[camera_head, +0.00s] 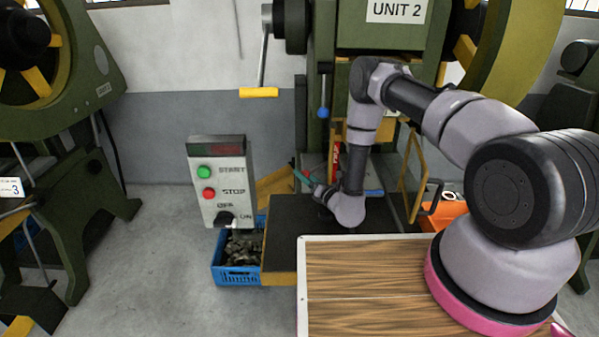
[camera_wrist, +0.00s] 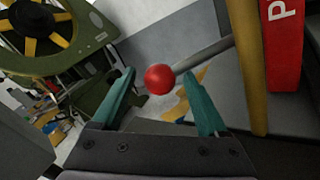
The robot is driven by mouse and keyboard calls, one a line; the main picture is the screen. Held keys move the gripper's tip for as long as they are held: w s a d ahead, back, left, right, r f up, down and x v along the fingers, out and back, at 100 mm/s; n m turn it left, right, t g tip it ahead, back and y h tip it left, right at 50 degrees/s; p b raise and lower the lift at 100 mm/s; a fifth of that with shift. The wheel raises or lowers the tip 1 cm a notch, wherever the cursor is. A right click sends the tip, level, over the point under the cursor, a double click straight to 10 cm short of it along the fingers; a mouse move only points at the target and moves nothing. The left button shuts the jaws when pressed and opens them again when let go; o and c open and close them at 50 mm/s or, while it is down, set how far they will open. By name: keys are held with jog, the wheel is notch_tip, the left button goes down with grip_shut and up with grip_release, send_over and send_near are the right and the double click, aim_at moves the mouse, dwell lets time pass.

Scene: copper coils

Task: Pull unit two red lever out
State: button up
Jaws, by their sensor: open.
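The red lever shows in the wrist view as a red ball knob (camera_wrist: 158,79) on a grey rod (camera_wrist: 205,54) that runs up to the right. My gripper (camera_wrist: 159,74) is open, with one teal finger on each side of the knob. I cannot tell whether either finger touches it. In the head view my gripper (camera_head: 307,181) is low in front of the green press marked UNIT 2 (camera_head: 365,38), left of my wrist. The knob is too small there to make out clearly.
A red upright part (camera_wrist: 285,45) and a yellow post (camera_wrist: 250,70) stand right of the knob. A START/STOP control box (camera_head: 220,183), a blue crate (camera_head: 238,275) of metal pieces and a blue-knobbed lever (camera_head: 323,112) are nearby. A wooden-topped surface (camera_head: 350,285) lies in front.

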jog(key=shift+x, duration=2.1)
jog(key=shift+a, duration=0.1)
grip_shut()
